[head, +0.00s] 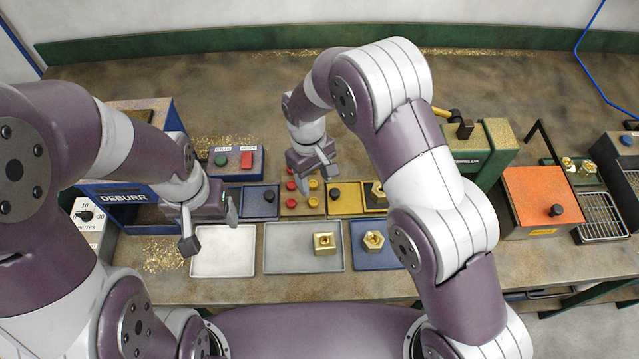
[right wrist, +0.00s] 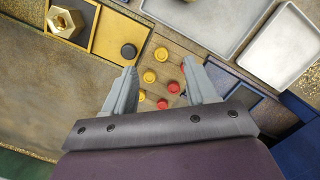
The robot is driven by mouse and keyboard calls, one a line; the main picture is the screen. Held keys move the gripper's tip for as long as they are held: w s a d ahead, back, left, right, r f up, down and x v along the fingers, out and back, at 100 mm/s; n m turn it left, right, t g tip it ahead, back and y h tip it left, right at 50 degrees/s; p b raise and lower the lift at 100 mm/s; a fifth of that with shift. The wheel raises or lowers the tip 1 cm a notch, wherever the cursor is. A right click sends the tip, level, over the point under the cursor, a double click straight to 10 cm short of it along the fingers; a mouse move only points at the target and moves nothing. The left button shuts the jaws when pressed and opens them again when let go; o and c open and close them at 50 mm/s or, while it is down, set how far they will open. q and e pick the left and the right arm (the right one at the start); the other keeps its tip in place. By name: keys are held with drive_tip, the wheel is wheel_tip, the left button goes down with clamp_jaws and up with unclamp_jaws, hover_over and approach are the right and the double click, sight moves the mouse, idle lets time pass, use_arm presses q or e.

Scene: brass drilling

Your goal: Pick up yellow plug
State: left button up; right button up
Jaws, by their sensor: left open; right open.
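Yellow plugs (head: 313,201) stand in a small tan holder beside red plugs (head: 291,202). In the right wrist view, the yellow plugs (right wrist: 149,77) form one row and the red plugs (right wrist: 173,87) another. My right gripper (head: 314,174) is open above the holder. In the right wrist view, its fingertips (right wrist: 160,68) frame the plugs, with nothing held between them. It partly hides the far end of the holder in the head view. My left gripper (head: 212,230) is open and empty above the white tray's left side.
A white tray (head: 223,266), a grey tray (head: 290,262) with a brass nut (head: 325,243), and a blue tray (head: 378,260) with another lie in front. A yellow tray (head: 351,201) with a black knob adjoins the holder. A red-and-green button box (head: 238,164) stands behind left.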

drive_tip(key=w+a+r+n, duration=0.1)
drive_tip(key=w+r, duration=0.1)
drive_tip(key=w, duration=0.1)
drive_tip(key=p, duration=0.3)
hover_over(313, 201)
drive_tip(key=shift+n, duration=0.3)
drive_tip(key=f, duration=0.7)
drive_tip(key=shift+w+f, duration=0.15)
drive_tip(key=shift+w, duration=0.25)
drive_tip(key=f+p, duration=0.1)
drive_tip(key=f, duration=0.1)
drive_tip(key=f+p, duration=0.1)
drive_tip(key=f, duration=0.1)
drive_tip(key=shift+s, duration=0.4)
drive_tip(key=shift+a+f, duration=0.1)
drive_tip(key=shift+f, duration=0.4)
drive_tip(key=c, duration=0.9)
use_arm(q)
drive_tip(key=r, duration=0.5)
drive_tip(key=shift+s+r, duration=0.15)
drive_tip(key=shift+s, duration=0.25)
